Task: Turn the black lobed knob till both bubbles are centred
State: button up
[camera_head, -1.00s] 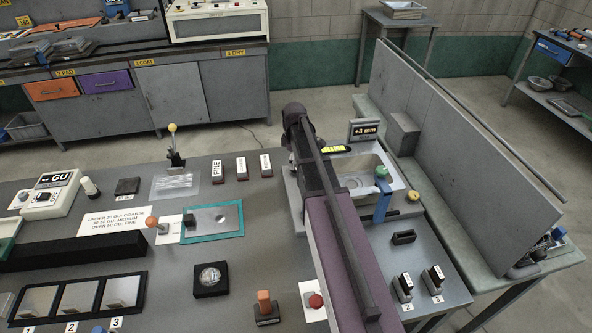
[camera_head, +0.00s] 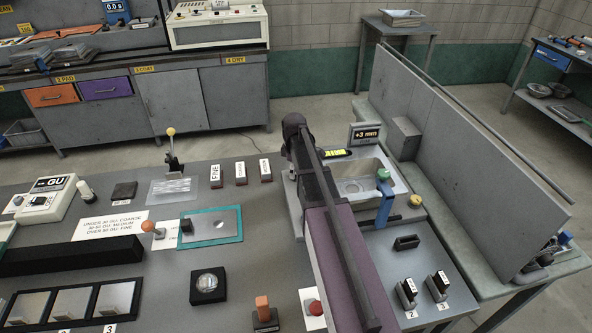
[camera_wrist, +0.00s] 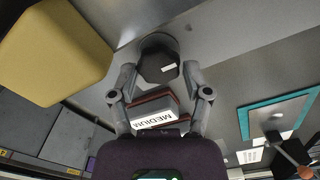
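The black lobed knob (camera_wrist: 158,60) shows in the wrist view just beyond my fingertips, with a small pale mark on it. My gripper (camera_wrist: 160,72) is open, with one fingertip on each side of the knob; I cannot tell whether they touch it. A yellow block-like thing (camera_wrist: 60,50) fills the wrist view's upper left. A display (camera_head: 365,133) reads +3 mm.
The sink basin (camera_head: 398,183) is right of my arm, with a blue-handled green knob (camera_head: 383,174) at its edge. A tall grey panel (camera_head: 465,150) stands further right. Several labelled blocks (camera_head: 241,173) stand left of my arm.

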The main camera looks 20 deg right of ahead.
jog(key=c, duration=0.5)
jog(key=shift+d, duration=0.25)
jog(key=shift+a, duration=0.2)
jog(key=shift+m, duration=0.3)
jog(key=m, duration=0.4)
jog(key=shift+w+m, duration=0.15)
jog(key=shift+m, duration=0.25)
jog(key=m, duration=0.3)
jog(key=shift+m, duration=0.3)
jog(key=shift+w+d+m, duration=0.1)
jog(key=shift+m, duration=2.1)
